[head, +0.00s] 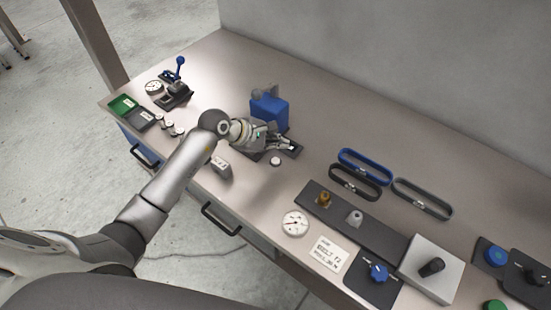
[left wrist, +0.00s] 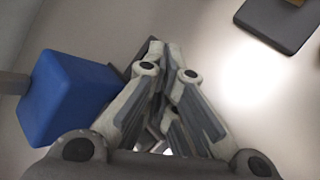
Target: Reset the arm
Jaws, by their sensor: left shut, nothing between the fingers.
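My left arm reaches in from the left over the bench (head: 330,232). Its gripper (head: 290,146) is low over a small dark plate (head: 256,156) on the bench. In the left wrist view the fingers (left wrist: 162,85) are drawn together with nothing between them. A blue block (head: 270,112) is close behind the gripper; it also shows in the left wrist view (left wrist: 68,98), left of the fingers. My right gripper is not in view.
A gauge and a blue-handled lever device (head: 178,88) stand at the far left, near a green tray (head: 123,105). Blue and dark loops (head: 365,166) lie to the right. A dark strip (head: 375,233) carries brass and grey weights. A small round white-topped piece (head: 275,161) is just before the gripper.

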